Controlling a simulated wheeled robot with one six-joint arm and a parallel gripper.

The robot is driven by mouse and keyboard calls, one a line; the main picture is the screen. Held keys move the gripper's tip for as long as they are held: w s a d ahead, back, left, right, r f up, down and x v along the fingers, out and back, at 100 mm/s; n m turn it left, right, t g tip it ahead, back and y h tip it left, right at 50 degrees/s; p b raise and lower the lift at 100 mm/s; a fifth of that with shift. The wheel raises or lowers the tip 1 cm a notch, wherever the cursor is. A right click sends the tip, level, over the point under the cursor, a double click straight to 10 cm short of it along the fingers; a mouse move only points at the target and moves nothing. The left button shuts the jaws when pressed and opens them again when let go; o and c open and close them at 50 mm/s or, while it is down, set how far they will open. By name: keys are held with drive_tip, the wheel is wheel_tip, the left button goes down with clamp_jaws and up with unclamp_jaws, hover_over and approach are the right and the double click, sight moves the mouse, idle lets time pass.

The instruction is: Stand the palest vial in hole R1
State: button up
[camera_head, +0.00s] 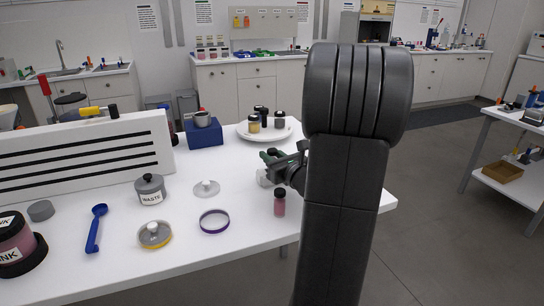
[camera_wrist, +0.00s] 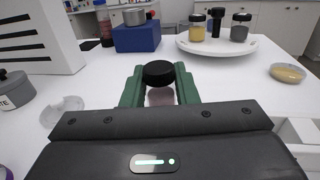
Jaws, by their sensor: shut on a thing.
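My gripper (camera_wrist: 158,88) is shut on a small vial (camera_wrist: 160,97) with a black cap and pale, slightly pinkish contents. The vial is upright between the green fingers; the gripper body hides its lower part. In the head view my gripper (camera_head: 270,160) is over the table's right part, and a pale patch below the fingers (camera_head: 263,178) seems to be this vial. Another vial (camera_head: 280,203), dusky pink with a dark cap, is just nearer than the gripper. I cannot make out a hole marked R1 in either view.
A white plate (camera_head: 242,134) at the back bears several capped jars. A blue block (camera_head: 205,139) holds a grey cup. A white slotted panel (camera_head: 80,155) stands left. The waste pot (camera_head: 151,196), a lid (camera_head: 206,188), a purple ring (camera_head: 214,227) and a blue spoon (camera_head: 95,230) lie nearer.

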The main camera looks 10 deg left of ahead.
sight(272, 150)
drive_tip(key=shift+f+b, duration=1.05)
drive_tip(key=shift+f, duration=0.15)
drive_tip(key=o, duration=1)
wheel_tip(272, 150, up, 10)
drive_tip(key=shift+p, duration=1.2)
wheel_tip(272, 150, down, 10)
drive_tip(key=b, duration=0.2)
drive_tip(key=shift+b, duration=0.3)
drive_tip(key=shift+r+p, duration=0.5)
drive_tip(key=shift+p, duration=0.05)
